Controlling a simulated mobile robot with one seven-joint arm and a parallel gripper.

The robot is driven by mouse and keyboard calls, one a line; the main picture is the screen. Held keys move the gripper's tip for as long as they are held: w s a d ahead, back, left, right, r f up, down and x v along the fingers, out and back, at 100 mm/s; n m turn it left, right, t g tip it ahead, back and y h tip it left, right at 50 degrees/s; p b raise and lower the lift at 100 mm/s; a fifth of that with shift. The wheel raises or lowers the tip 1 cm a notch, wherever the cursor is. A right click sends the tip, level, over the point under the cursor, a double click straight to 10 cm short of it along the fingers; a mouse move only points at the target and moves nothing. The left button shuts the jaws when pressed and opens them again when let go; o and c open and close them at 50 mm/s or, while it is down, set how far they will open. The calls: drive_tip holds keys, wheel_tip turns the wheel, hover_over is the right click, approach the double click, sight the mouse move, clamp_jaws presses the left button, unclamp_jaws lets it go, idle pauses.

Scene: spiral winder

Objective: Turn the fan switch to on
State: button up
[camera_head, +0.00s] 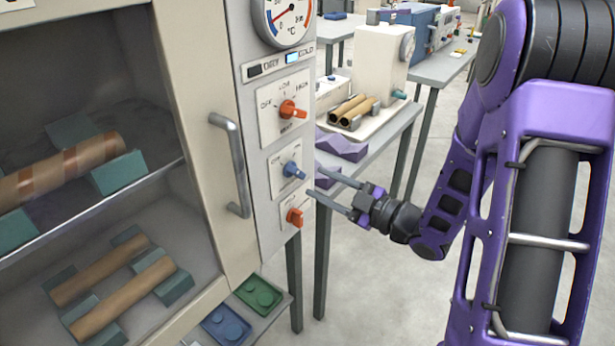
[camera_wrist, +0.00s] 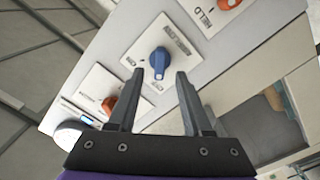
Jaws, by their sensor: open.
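The oven's control panel carries a blue knob (camera_head: 294,170) on a white plate, between two orange knobs. I cannot read its label well enough to tell if it is the fan switch. In the wrist view the blue knob (camera_wrist: 158,62) lies just beyond and between the fingertips, and nothing hides it. My gripper (camera_head: 314,182) is open and empty, its fingers pointing at the panel. It also shows in the wrist view (camera_wrist: 150,86), with a gap between the fingers and the knob apparently not gripped.
The upper orange knob (camera_head: 290,110) has an OFF, LOW, HIGH dial; the lower orange knob (camera_head: 295,217) is beneath the blue one. A door handle (camera_head: 232,165) stands out left of the panel. A bench (camera_head: 375,140) with cardboard tubes is behind.

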sight(302, 175)
drive_tip(key=shift+x, duration=2.2)
drive_tip(key=shift+c, duration=0.3)
clamp_jaws()
